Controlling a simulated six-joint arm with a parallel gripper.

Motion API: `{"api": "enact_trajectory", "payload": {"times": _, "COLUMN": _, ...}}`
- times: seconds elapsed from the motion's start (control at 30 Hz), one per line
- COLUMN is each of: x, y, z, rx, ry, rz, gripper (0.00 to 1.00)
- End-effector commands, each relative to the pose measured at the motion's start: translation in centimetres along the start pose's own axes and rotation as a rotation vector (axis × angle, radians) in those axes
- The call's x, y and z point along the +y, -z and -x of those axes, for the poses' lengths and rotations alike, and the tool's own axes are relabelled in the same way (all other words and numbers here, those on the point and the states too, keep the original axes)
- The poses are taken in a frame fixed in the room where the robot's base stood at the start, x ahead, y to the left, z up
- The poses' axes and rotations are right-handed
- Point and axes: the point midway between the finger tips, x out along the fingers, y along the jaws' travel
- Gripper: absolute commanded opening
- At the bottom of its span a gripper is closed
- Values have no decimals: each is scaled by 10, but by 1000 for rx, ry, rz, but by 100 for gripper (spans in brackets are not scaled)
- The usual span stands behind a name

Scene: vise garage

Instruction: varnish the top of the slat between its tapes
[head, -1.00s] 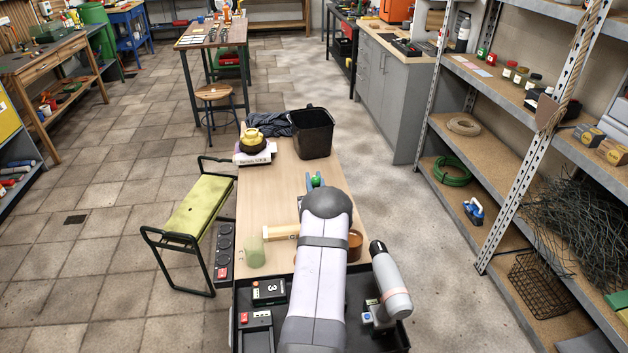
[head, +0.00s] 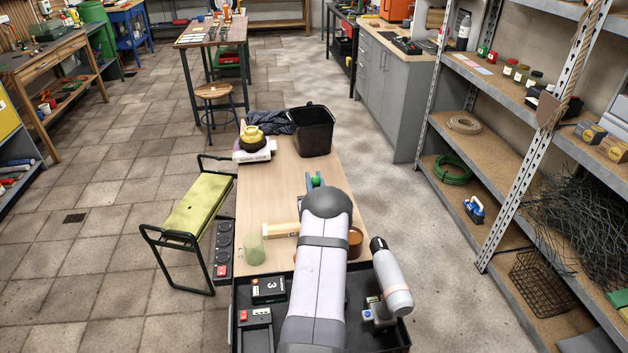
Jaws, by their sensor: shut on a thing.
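A pale wooden piece, probably the slat (head: 281,230), lies across the bench top (head: 262,187) left of my arm. A small dark mark shows on it beside the arm; its right part is hidden, and I cannot make out its tapes. A brown round pot (head: 355,242) stands just right of the arm, partly covered; its contents cannot be told. My gripper and whatever it holds are hidden behind my arm. No brush is visible.
A blue-grey tool with a green part (head: 315,181) is beyond my arm. A black bin (head: 312,132) and a yellow-topped item (head: 252,137) stand at the far end. The bench's left middle is clear.

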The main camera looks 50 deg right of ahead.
Motion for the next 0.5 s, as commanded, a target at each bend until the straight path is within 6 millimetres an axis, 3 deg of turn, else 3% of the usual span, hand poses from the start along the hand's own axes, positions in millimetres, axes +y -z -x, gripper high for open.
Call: {"api": "enact_trajectory", "payload": {"times": 0.5, "x": 0, "y": -9, "z": 0, "rx": 1, "ry": 0, "rz": 0, "gripper": 0}}
